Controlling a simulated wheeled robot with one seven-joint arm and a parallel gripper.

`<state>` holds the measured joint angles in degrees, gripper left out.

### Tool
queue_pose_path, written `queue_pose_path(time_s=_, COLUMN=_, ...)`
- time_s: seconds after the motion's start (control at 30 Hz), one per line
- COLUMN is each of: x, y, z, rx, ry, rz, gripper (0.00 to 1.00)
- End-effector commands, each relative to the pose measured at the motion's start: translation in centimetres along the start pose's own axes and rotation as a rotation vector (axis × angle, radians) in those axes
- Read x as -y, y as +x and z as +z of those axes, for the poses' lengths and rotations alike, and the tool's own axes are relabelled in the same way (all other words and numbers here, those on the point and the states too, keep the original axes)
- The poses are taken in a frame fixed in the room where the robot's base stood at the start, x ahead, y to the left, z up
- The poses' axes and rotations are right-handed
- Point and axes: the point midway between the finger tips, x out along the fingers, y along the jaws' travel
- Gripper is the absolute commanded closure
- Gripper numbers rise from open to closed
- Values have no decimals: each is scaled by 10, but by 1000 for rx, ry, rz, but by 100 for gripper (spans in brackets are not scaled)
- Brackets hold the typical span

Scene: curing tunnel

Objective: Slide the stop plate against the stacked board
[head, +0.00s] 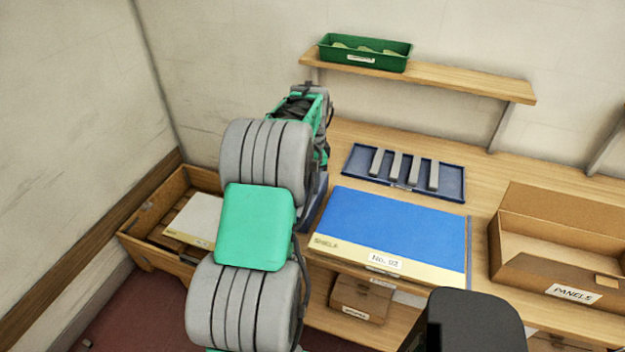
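A flat board with a blue top (395,228) and a cream front strip lies on the bench, with a "No. 02" label on its front. Just left of it, a dark blue-grey upright piece (313,196) shows partly behind my arm. It may be the stop plate, but I cannot tell for sure. I also cannot tell whether it touches the board. My arm reaches across the left part of the bench. My gripper is hidden behind my own arm links, so its fingers and anything in them do not show.
A dark blue tray (359,159) with several grey bars lies behind the board. An open cardboard box (520,258) labelled "PANELS" stands right. A wooden crate (150,200) holding a pale board is at left. A wall shelf (455,80) carries a green bin (340,56).

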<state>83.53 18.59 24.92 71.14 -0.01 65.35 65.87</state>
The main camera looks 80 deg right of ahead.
Motion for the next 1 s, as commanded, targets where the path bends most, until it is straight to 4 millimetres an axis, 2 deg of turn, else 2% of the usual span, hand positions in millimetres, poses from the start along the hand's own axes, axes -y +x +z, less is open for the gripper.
queue_pose_path(time_s=0.1, x=0, y=0, z=0, rx=0, ry=0, rz=0, gripper=100)
queue_pose_path(time_s=1.0, x=0, y=-1, z=0, rx=0, ry=0, rz=0, gripper=100)
